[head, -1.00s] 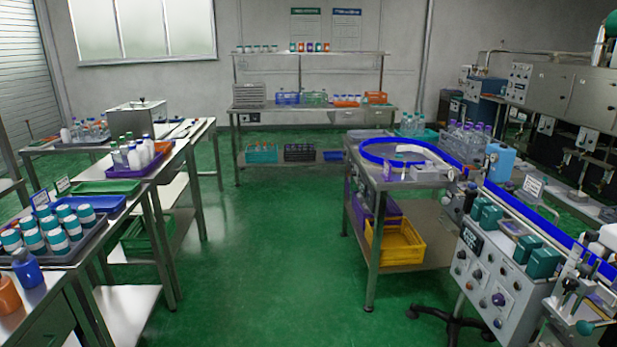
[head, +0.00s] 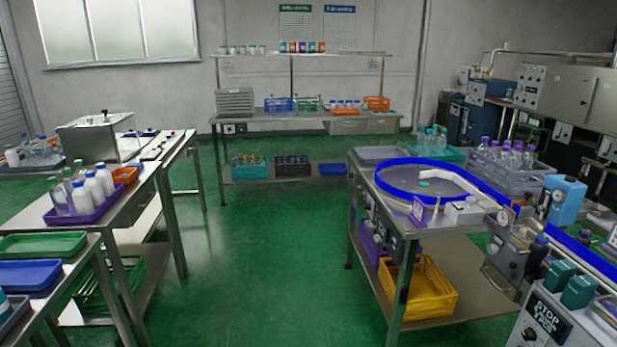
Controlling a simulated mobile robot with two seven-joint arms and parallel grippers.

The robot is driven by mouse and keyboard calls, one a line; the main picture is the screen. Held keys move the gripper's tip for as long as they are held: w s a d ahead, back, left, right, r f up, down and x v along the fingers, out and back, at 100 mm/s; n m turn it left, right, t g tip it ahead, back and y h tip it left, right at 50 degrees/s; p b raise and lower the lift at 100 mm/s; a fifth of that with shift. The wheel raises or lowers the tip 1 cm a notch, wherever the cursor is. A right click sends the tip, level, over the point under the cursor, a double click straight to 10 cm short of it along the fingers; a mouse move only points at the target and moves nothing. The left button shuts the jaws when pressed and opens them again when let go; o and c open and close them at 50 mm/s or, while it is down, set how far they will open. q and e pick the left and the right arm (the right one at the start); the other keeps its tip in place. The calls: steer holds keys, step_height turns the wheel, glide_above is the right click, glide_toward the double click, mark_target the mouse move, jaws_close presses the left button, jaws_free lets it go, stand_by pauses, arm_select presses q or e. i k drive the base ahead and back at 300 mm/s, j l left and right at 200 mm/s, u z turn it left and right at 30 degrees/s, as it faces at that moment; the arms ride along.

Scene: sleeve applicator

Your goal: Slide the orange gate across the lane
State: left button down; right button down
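I cannot make out an orange gate in the head view. A blue-railed lane (head: 585,252) runs along the right side, leaving the picture at the right edge. Neither of my grippers shows in this view.
A steel bench with a yellow crate (head: 418,290) below stands at the right. A control box marked STOP (head: 545,318) is at the lower right. Benches with a purple tray (head: 99,206) and a green tray (head: 42,245) line the left. The green floor (head: 262,270) between is clear.

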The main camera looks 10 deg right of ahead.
mark_target(528, 195)
steer(key=i, duration=1.4)
steer(key=i+j+z, duration=0.1)
steer(key=i, duration=1.25)
steer(key=i+z, duration=0.2)
steer(key=z, duration=2.7)
